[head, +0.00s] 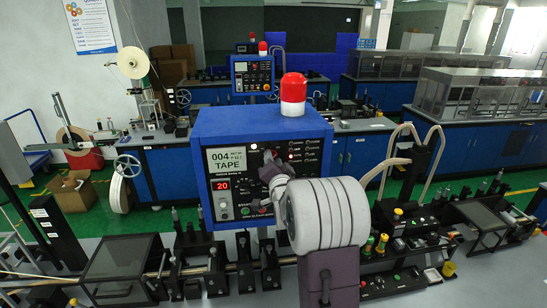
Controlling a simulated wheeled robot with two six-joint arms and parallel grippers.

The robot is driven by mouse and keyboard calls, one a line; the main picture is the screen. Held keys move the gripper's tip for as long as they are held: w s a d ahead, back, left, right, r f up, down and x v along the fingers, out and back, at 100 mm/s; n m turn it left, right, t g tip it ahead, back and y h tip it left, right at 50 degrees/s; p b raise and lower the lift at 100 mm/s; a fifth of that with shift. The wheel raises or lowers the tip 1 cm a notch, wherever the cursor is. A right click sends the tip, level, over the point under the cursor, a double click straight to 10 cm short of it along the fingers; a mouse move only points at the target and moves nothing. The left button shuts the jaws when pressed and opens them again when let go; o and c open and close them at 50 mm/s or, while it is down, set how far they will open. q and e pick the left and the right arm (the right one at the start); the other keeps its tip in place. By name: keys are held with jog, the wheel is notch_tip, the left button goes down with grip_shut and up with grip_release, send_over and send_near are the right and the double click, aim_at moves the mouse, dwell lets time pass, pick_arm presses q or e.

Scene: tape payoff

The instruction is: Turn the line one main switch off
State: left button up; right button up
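The blue control box (262,125) stands in the middle of the head view. A red and white beacon (293,95) sits on top. My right gripper (266,166) is at the middle of the panel, in front of it. Its wrist and the large pale forearm cover the lower right of the panel. I cannot make out the main switch or whether the fingers touch anything. My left gripper is not in view.
A row of tape-line fixtures (205,260) runs below the box. Pneumatic parts with pale hoses (440,150) stand at the right. A second blue box (252,76) stands behind. Tape reels (133,63) and cardboard boxes are at the left. Green floor shows between the benches.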

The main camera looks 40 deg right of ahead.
jog(key=shift+s, duration=0.1)
jog(key=shift+c, duration=0.2)
grip_shut()
jog(key=shift+w+a+n+b, duration=0.1)
jog(key=shift+a+n+b, duration=0.1)
jog(key=shift+n+b, duration=4.15)
jog(key=shift+w+a+n+b, duration=0.1)
jog(key=shift+a+n+b, duration=0.05)
jog(key=shift+n+b, duration=4.2)
jog(key=shift+n+p, duration=0.35)
jog(key=shift+n, duration=0.05)
